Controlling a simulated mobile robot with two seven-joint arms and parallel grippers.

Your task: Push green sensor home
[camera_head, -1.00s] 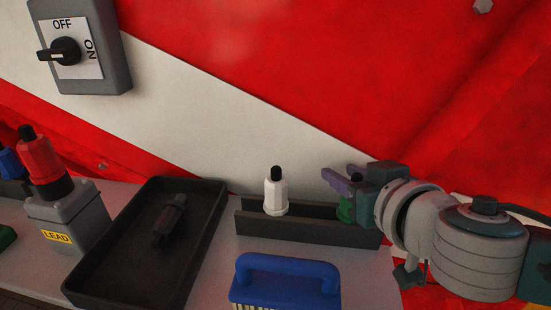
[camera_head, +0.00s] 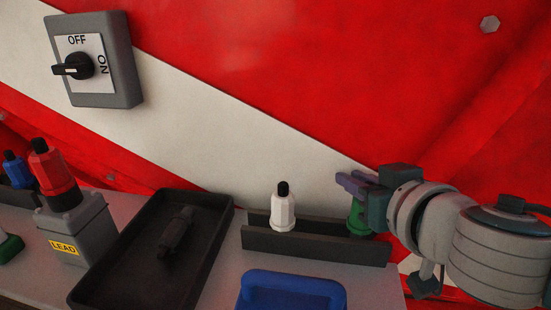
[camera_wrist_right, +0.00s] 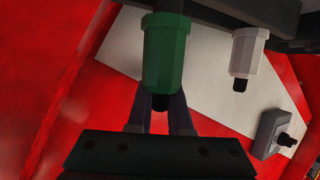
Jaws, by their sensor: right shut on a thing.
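The green sensor (camera_head: 356,217) stands at the right end of a dark rail holder (camera_head: 300,246), its lower part hidden by the holder's front wall. My right gripper (camera_head: 352,184) is at its top, shut on it. In the right wrist view the green sensor (camera_wrist_right: 165,52) has its black tip between the two fingers (camera_wrist_right: 160,112). A white sensor (camera_head: 283,212) with a black cap stands upright in the same holder, to the left; it also shows in the right wrist view (camera_wrist_right: 247,50). My left gripper is out of view.
A black tray (camera_head: 105,290) with a dark part (camera_head: 176,232) lies left of the holder. A blue-handled brush (camera_head: 292,283) is in front. A grey LEAD box (camera_head: 80,230) with a red sensor (camera_head: 52,170) stands at left. An OFF/ON switch (camera_head: 125,60) is on the wall behind.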

